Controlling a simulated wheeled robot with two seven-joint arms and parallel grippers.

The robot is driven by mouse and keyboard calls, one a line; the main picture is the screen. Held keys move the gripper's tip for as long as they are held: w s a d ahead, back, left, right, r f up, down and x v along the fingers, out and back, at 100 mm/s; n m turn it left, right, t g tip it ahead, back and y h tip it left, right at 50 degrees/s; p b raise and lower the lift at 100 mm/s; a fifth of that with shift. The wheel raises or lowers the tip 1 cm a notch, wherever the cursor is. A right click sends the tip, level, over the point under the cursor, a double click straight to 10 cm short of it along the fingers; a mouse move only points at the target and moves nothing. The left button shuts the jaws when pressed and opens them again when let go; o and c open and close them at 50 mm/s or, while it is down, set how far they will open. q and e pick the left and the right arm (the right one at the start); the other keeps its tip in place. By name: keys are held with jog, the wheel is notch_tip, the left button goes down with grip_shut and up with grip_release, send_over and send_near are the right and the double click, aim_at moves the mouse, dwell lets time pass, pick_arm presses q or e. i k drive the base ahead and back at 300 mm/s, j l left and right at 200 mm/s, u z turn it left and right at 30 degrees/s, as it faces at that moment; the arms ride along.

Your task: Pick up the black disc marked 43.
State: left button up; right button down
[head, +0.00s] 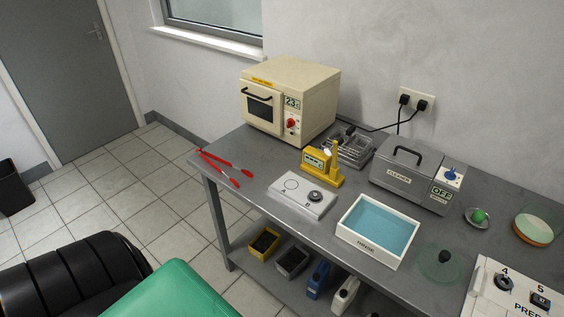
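No disc with a readable 43 shows in the head view. A small dark round piece (315,196) sits on the right part of a pale grey block (290,203) on the bench; any mark on it is too small to read. Another small dark piece (445,256) is at a clear round dish (431,268) near the front right. A dark round piece (503,284) sits under a 4 on a white panel (488,303), with a dark square piece (540,300) under a 5.
The grey bench (257,164) also carries a cream oven (285,100), red tongs (226,166), a yellow gauge (322,163), a grey cleaner (414,178) and a white tray of blue liquid (378,230). Bins and bottles stand on the lower shelf. A green surface (172,293) is at front left.

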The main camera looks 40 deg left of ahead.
aim_at(315, 196)
jog(key=u, duration=0.95)
